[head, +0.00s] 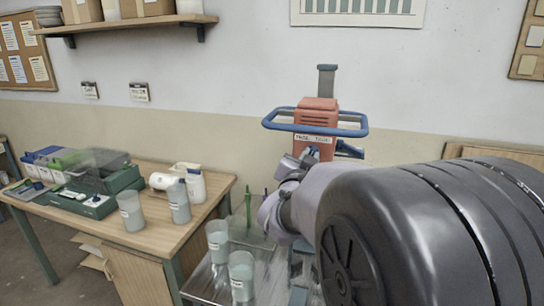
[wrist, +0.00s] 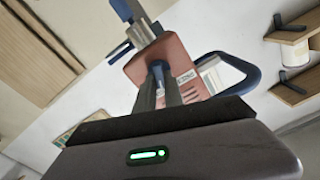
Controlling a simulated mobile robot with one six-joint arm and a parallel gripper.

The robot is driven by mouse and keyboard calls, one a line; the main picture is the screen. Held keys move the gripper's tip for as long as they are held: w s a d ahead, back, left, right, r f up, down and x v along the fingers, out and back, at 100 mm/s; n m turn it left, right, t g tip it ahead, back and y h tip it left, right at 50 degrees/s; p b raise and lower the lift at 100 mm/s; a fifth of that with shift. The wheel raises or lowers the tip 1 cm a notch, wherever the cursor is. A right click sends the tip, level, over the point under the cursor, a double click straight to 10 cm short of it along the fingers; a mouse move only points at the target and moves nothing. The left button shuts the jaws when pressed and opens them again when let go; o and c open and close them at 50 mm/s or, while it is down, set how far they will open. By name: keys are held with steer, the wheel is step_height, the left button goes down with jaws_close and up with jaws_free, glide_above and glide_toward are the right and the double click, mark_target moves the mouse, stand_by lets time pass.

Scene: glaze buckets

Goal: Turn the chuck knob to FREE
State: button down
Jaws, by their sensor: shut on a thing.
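The red mixer head (head: 316,118) stands against the wall in the head view, with a blue ring handle (head: 350,131) around it and a white label strip on its front. The label's lettering is too small to read surely. The small blue chuck knob (head: 313,151) sits just below the label. My gripper (wrist: 162,84) reaches the front of the red head and its fingers are shut on the knob, which they mostly hide. In the wrist view the red head (wrist: 176,52) is tilted. Which way the knob points cannot be told.
A blue lever (head: 349,150) sticks out right of the knob. Below, a metal cart (head: 212,284) carries pale buckets (head: 241,275) and a green stirrer (head: 248,206). The wooden table (head: 150,240) at left holds more containers and a green box (head: 112,190).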

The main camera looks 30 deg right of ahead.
steer(key=shift+w+a+n+p, duration=0.1)
steer(key=shift+n+p, duration=0.95)
steer(key=shift+n, duration=2.2)
steer(key=shift+w+a+n+p, duration=0.1)
steer(key=shift+n+p, duration=0.95)
steer(key=shift+n, duration=2.2)
steer(key=shift+f+n, duration=0.1)
steer(key=shift+n, duration=0.2)
steer(key=c, duration=1.5)
jaws_free()
steer(key=shift+o, duration=0.3)
